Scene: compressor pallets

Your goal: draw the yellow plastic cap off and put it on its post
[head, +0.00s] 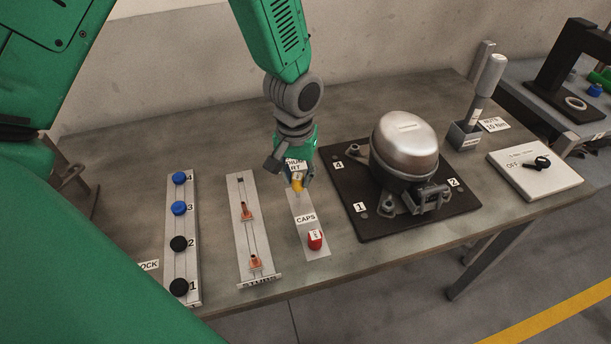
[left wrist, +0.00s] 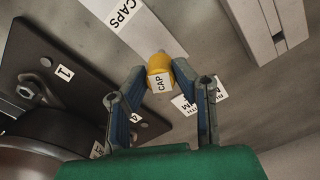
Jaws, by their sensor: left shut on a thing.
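The yellow plastic cap (head: 298,185) is between the fingertips of my left gripper (head: 296,180), at the back end of the strip labelled CAPS (head: 307,203). In the left wrist view the yellow cap (left wrist: 159,63), with a white CAP label, sits between both fingertips of the left gripper (left wrist: 160,77), which is shut on it. I cannot tell whether the cap touches the strip or hangs above it. A post under the cap is hidden. A red cap (head: 315,240) stands at the front end of the strip. My right gripper is not in view.
A silver compressor (head: 405,145) stands on a black plate (head: 345,190) right of the strip. The STUDS strip (head: 241,200) and a strip with blue and black knobs (head: 194,245) lie left. A grey-handled tool (head: 489,75) and a switch panel (head: 530,185) are at the right.

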